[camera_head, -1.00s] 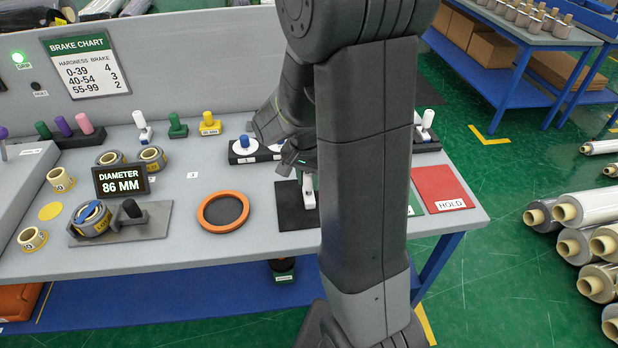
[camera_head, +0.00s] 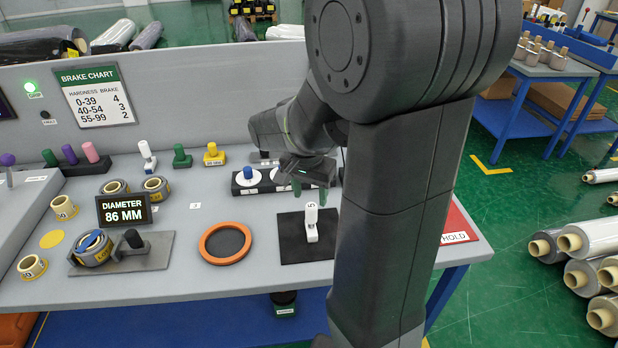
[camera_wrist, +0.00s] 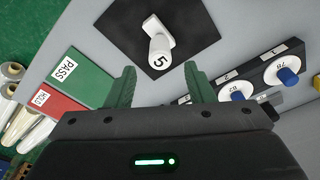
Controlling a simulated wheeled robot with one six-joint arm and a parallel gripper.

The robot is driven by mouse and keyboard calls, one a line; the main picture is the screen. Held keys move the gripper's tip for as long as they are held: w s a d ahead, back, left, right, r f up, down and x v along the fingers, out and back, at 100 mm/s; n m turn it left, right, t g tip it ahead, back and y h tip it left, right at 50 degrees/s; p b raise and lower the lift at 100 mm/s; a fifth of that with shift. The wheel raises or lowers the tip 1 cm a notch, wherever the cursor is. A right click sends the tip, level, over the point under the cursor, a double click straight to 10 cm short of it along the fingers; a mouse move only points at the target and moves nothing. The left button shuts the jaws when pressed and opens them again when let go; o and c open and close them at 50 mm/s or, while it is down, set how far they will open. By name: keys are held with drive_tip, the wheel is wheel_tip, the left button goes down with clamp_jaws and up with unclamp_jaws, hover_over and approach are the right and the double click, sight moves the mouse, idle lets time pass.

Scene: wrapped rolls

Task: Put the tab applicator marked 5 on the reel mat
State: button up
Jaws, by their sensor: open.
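The white tab applicator marked 5 (camera_head: 312,222) stands upright on a black square mat (camera_head: 292,249), near the mat's middle. In the wrist view, the applicator (camera_wrist: 159,48) shows its 5 on top, and the black mat (camera_wrist: 122,27) lies under it. No label on the mat shows. My gripper (camera_head: 308,188) is open and empty above and behind the applicator, apart from it. In the wrist view, the applicator lies beyond the two green fingertips of my gripper (camera_wrist: 160,73), with clear space between.
An orange ring with a dark centre (camera_head: 225,243) lies left of the mat. A block with blue-knobbed discs (camera_head: 250,176) stands behind. A green PASS card (camera_wrist: 80,78) and a red HOLD card (camera_head: 457,225) lie at the right. Bare table separates ring and mat.

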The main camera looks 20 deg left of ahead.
drive_tip(key=r, duration=0.4)
drive_tip(key=shift+s+r, duration=0.3)
drive_tip(key=shift+r, duration=0.1)
